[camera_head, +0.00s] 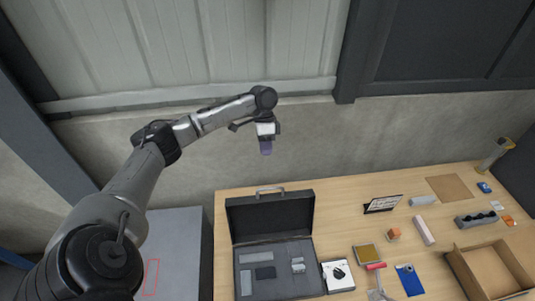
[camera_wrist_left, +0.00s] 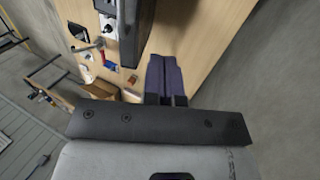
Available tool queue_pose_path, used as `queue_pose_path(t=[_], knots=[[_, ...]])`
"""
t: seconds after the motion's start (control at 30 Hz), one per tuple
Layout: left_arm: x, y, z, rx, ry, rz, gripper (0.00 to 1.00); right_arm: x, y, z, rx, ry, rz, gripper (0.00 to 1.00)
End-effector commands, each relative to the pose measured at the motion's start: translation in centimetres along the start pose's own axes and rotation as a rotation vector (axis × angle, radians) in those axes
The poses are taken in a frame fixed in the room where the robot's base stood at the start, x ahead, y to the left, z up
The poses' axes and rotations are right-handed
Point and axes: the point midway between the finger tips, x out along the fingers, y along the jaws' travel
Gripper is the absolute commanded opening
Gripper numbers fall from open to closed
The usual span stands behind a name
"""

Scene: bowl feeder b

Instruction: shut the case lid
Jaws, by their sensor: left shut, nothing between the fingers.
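The black case stands on the wooden table with its lid (camera_head: 270,217) raised, roughly upright, at the back. A handle (camera_head: 270,190) sits on the lid's top edge. The case's open bottom (camera_head: 276,284) has a grey insert holding several pieces. My left gripper (camera_head: 266,148) is shut and empty, with purple fingers, in the air behind and above the lid, apart from it. In the left wrist view the shut fingers (camera_wrist_left: 165,78) show near the middle, and the dark case (camera_wrist_left: 130,32) is at upper left. My right gripper is not in view.
A white box (camera_head: 337,275), a blue card (camera_head: 409,280) and a cardboard box (camera_head: 490,272) lie right of the case. A small sign (camera_head: 382,204) stands farther back. The wall (camera_head: 350,145) is behind the table.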

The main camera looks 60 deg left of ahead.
Motion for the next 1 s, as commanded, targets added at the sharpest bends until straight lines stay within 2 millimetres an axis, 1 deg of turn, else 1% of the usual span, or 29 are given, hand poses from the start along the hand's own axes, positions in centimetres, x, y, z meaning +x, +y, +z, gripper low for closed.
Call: queue_pose_path(t=[0.03,0.2,0.43,0.6,0.7,0.83,1.0], knots=[[0.9,0.1,0.1,0.000,-0.005,0.002,0.00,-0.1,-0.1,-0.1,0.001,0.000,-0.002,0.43],[4.2,0.1,0.1,-0.001,-0.004,0.001,0.00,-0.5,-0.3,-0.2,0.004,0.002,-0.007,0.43],[8.2,0.1,0.0,-0.001,-0.003,0.001,0.00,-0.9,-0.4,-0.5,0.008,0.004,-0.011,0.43],[8.7,2.2,0.1,0.001,-0.002,-0.002,0.00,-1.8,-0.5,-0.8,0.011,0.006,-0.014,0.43],[9.1,3.0,0.1,0.000,-0.003,-0.002,0.00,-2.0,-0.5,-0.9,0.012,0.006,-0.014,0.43],[9.3,3.6,0.0,0.000,-0.001,-0.003,0.00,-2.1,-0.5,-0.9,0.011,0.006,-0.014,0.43],[9.5,3.8,0.0,-0.002,-0.001,-0.002,0.00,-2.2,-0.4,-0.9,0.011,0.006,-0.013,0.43]])
